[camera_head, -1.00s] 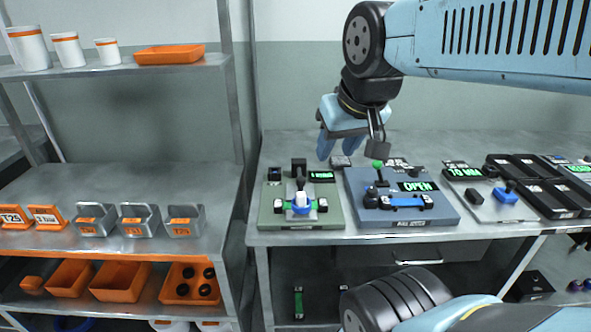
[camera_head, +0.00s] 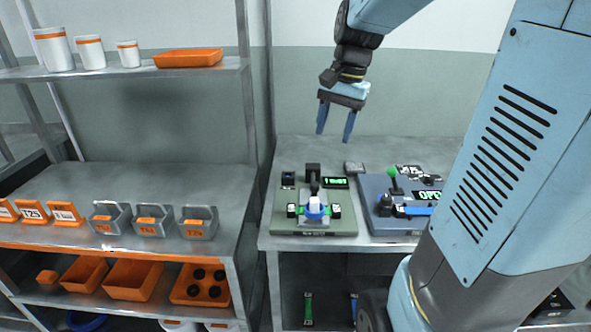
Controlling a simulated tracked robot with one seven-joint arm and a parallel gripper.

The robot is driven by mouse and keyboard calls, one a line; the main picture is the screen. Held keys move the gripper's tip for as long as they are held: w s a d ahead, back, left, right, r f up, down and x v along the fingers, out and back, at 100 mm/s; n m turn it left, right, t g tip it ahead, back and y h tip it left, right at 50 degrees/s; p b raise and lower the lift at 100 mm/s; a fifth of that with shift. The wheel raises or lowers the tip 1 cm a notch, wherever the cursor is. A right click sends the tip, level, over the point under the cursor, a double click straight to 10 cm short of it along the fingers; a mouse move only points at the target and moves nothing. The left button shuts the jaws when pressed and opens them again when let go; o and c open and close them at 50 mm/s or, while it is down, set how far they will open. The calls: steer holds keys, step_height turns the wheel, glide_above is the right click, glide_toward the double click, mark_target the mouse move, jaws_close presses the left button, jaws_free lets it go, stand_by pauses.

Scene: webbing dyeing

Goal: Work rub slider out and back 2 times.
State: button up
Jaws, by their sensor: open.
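The devices further right are hidden.
My arm covers the right of the view. Left is a metal rack with white cups, an orange tray (camera_head: 188,58), grey holders (camera_head: 155,227) and orange bins (camera_head: 134,279). A rack post stands left of the bench. The bench behind the devices is mostly clear.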

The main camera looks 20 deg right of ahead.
mark_target(315, 183)
steer(key=w+d+f+m+g+y, duration=0.25)
steer(key=w+f+m, duration=0.25)
steer(key=w, duration=0.4)
steer(key=x, duration=0.9)
steer(key=d+x, duration=0.1)
steer(key=x, duration=0.3)
steer(key=shift+s+f, duration=0.25)
steer(key=shift+f, duration=0.15)
jaws_close()
